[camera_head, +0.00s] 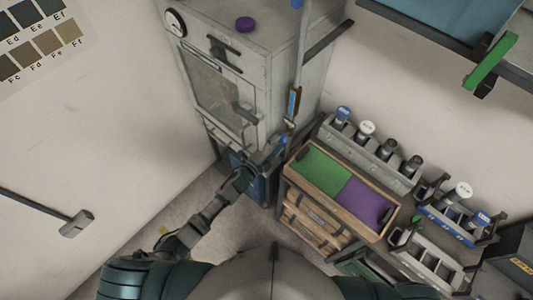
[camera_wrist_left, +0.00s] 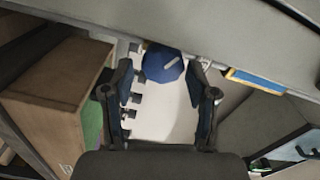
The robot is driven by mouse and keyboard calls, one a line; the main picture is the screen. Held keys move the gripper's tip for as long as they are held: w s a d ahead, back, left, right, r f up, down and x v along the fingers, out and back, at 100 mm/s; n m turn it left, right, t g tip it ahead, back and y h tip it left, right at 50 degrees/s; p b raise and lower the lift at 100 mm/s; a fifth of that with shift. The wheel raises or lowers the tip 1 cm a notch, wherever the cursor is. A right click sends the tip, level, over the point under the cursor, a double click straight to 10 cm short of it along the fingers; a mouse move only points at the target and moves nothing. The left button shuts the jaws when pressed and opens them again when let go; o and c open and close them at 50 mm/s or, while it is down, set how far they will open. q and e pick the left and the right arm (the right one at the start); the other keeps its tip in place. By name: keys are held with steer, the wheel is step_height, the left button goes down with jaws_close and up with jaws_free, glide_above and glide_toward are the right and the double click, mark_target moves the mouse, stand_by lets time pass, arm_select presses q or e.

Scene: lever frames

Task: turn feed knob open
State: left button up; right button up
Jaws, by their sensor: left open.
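The feed knob appears to be the blue faceted knob (camera_wrist_left: 162,66) with a pale pointer mark, seen in the left wrist view on the grey surface at the top. In the head view a small blue part (camera_head: 283,141), likely the same knob, shows beside the pipe at the right side of the grey cabinet. My left gripper (camera_wrist_left: 163,80) is open, with one finger on each side of the knob's near part. Contact cannot be told. In the head view my left gripper (camera_head: 265,163) is at the cabinet's lower right corner. My right gripper is not in view.
A vertical pipe with a blue-and-orange part (camera_head: 294,102) runs close by. A wooden box with a green mat (camera_head: 322,170) and a purple mat (camera_head: 366,202) stands right.

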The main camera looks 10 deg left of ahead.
arm_select(q)
steer(key=v, duration=0.9)
steer(key=shift+f, duration=0.1)
steer(key=s+a+f+n+g+y+b, duration=0.1)
steer(key=s+a+f+n+g+y, duration=0.2)
steer(key=f, duration=0.8)
steer(key=s+a+f+n+y, duration=0.2)
steer(key=s+a+f+n, duration=0.3)
steer(key=f, duration=0.6)
steer(key=s+a+f+n+g+y+b, duration=0.1)
steer(key=s+a+f+n+g+y, duration=0.3)
steer(key=f, duration=0.6)
steer(key=s+a+f+n+g, duration=0.1)
steer(key=s+f+n+g, duration=0.1)
steer(key=s+f, duration=0.4)
steer(key=s+a+f+n+g+y, duration=0.1)
steer(key=s+f, duration=0.5)
steer(key=s, duration=1)
steer(key=s+a+f+n+g, duration=0.3)
steer(key=s+f, duration=0.3)
steer(key=s, duration=0.5)
steer(key=shift+s+n+g+y+b, duration=0.3)
steer(key=shift+n+b, duration=0.15)
steer(key=shift+n, duration=0.35)
